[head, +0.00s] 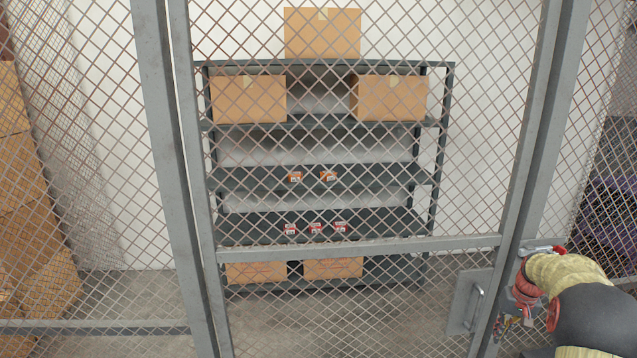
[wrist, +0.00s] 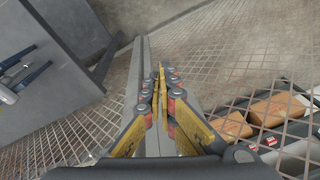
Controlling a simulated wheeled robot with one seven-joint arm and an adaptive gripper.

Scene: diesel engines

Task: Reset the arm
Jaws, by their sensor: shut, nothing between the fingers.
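My arm (head: 585,305) reaches in from the right edge in the head view, beside the right post of the mesh gate (head: 372,247). Its red and yellow end is close to the post, and the fingertips cannot be made out there. In the wrist view my gripper (wrist: 160,78) is shut, with its yellow fingers together and nothing between them. The fingers lie over a grey frame bar, with mesh on both sides. I cannot tell whether they touch it.
A handle plate (head: 467,301) is on the gate, left of my arm. Behind the mesh, a dark shelf unit (head: 270,228) holds cardboard boxes (head: 390,98) and several small red and orange items. Grey floor (head: 120,290) shows behind the mesh.

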